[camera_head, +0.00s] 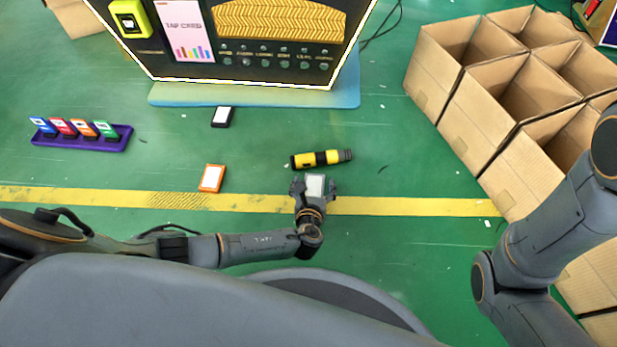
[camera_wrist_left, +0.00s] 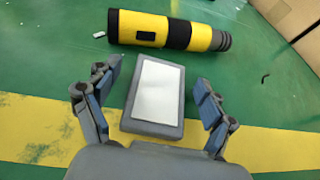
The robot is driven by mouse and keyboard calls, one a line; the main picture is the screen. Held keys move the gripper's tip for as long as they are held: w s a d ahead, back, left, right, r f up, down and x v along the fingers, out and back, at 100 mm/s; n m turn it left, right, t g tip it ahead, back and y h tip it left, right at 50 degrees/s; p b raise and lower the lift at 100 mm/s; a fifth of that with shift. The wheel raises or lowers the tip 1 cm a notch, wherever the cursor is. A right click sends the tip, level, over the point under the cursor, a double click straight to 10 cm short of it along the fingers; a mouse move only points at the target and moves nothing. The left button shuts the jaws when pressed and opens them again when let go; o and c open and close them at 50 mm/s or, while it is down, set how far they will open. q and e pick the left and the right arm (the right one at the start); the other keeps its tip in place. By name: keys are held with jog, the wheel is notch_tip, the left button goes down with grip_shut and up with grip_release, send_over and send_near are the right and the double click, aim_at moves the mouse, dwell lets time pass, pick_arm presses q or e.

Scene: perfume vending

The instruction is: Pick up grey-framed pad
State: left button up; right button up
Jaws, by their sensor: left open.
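The grey-framed pad (camera_head: 315,184) has a white face and lies flat on the green floor at the edge of the yellow line. It shows larger in the left wrist view (camera_wrist_left: 158,92), where its near end is close to the palm. My left gripper (camera_head: 315,188) is open, with its fingers on either side of the pad. In the left wrist view the fingertips (camera_wrist_left: 157,82) stand apart from the pad's sides, with gaps on both sides. My right arm comes in at the right, but its gripper is not in view.
A yellow and black cylinder (camera_head: 321,159) lies just beyond the pad. An orange-framed pad (camera_head: 212,178) and a black-framed pad (camera_head: 222,117) lie to the left. A purple rack (camera_head: 83,139) holds several coloured cards. Cardboard boxes (camera_head: 470,100) stand right; a vending machine (camera_head: 240,50) stands behind.

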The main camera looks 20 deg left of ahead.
pick_arm(q)
jog(key=shift+w, duration=0.1)
jog(key=c, duration=1.1)
jog(key=shift+r, duration=0.1)
jog(key=shift+c, duration=0.2)
